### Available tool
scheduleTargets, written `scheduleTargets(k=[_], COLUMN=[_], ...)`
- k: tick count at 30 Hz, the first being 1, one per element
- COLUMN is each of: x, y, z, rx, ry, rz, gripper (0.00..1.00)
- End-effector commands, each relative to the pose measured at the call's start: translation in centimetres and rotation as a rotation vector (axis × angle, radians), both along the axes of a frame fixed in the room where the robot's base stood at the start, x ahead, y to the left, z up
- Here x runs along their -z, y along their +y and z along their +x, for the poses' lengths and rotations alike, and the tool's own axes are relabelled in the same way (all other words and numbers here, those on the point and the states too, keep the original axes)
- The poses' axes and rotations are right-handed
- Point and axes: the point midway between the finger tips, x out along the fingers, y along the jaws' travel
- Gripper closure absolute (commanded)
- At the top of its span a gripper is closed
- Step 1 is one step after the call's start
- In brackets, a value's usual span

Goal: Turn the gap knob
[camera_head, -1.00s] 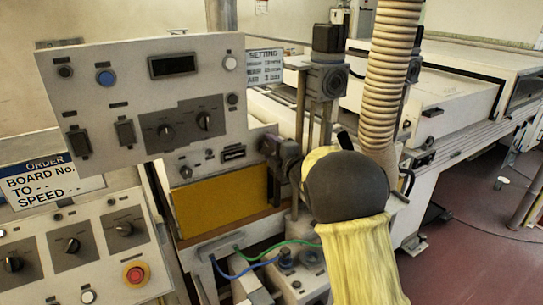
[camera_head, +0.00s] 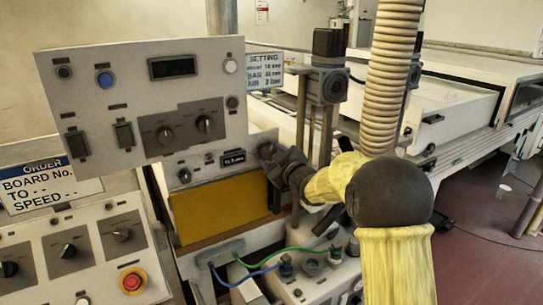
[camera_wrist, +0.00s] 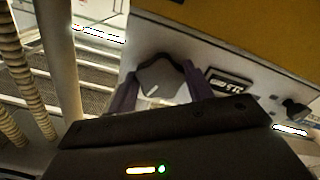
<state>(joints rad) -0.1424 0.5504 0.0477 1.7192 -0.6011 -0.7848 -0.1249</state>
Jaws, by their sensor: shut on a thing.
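The gap knob (camera_wrist: 160,78) is a dark rounded knob with a pale pointer mark, on the light panel beside a small digital display (camera_wrist: 229,84). In the wrist view my gripper (camera_wrist: 161,88) has one finger on each side of the knob and is shut on it. In the head view my gripper (camera_head: 274,160) reaches the right end of the lower panel, and its fingers hide much of the knob. The display (camera_head: 232,158) also shows there, left of my gripper, with small digits. A yellow plate (camera_head: 218,208) lies below this panel.
A large control panel (camera_head: 140,80) with knobs and buttons stands above left. A lower-left console (camera_head: 75,250) carries a red emergency button (camera_head: 132,281). A ribbed hose (camera_head: 388,80) hangs right of my gripper. Green (camera_head: 290,250) and blue cables run below.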

Motion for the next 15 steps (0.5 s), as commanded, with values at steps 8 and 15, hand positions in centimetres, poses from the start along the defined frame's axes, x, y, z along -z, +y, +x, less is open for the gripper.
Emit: scheduleTargets(k=[8, 15], x=[0.31, 0.4], y=[-0.09, 0.01], z=[0.0, -0.05], rx=[0.003, 0.002], ry=[0.119, 0.168], rz=[0.165, 0.237], gripper=[0.72, 0.72])
